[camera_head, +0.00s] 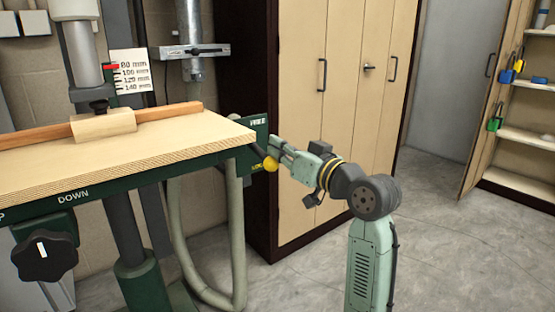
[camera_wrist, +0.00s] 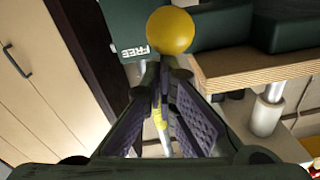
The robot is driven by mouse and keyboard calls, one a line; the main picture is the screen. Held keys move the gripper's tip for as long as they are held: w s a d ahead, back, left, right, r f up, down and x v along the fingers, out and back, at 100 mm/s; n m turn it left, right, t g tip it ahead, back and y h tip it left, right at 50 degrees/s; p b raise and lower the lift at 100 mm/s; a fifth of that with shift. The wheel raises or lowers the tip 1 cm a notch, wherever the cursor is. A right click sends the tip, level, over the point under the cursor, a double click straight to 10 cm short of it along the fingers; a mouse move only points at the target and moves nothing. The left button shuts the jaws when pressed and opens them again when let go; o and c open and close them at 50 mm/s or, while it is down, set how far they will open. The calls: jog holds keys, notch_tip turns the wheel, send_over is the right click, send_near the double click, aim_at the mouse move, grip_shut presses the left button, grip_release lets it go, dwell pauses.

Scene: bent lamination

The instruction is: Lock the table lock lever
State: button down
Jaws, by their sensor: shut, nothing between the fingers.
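The lock lever's yellow ball knob (camera_head: 270,163) sits at the right end of the green table frame, just under the wooden table top (camera_head: 110,150). In the wrist view the knob (camera_wrist: 171,31) is just beyond my fingertips. A dark green plate (camera_head: 259,130) is beside it; in the wrist view this plate (camera_wrist: 122,30) carries the word FREE. My gripper (camera_head: 276,146) points left at this end of the table, close to the knob. In the wrist view my gripper (camera_wrist: 163,72) has its fingertips together and empty. Whether they touch the knob, I cannot tell. The lever's rod is mostly hidden.
A wooden block (camera_head: 103,124) and a long wood strip (camera_head: 165,113) lie on the table top. A black hand knob (camera_head: 44,256) is on the frame front. A grey hose (camera_head: 238,240) hangs below. A tall cabinet (camera_head: 340,100) stands behind my arm. The floor at right is clear.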

aim_at(278, 166)
notch_tip(278, 166, down, 4)
jog(key=t+b, duration=0.1)
jog(key=b, duration=0.2)
jog(key=t+y+b, duration=0.1)
jog(key=b, duration=0.2)
jog(key=shift+w+a+f+y, duration=0.1)
jog(key=shift+a+f+y, duration=0.1)
jog(key=shift+y, duration=0.1)
jog(key=f+t+y+b, duration=0.1)
jog(key=b, duration=0.3)
jog(key=shift+w+f, duration=0.15)
jog(key=t+b, duration=0.1)
jog(key=b, duration=0.1)
jog(key=f+y+b, duration=0.1)
jog(key=b, duration=0.2)
jog(key=shift+w+a+f+t, duration=0.15)
jog(key=shift+w+a+t, duration=0.1)
jog(key=shift+w+t, duration=0.15)
jog(key=shift+w+a+f+b, duration=0.15)
jog(key=shift+w+b, duration=0.05)
jog(key=shift+b, duration=0.1)
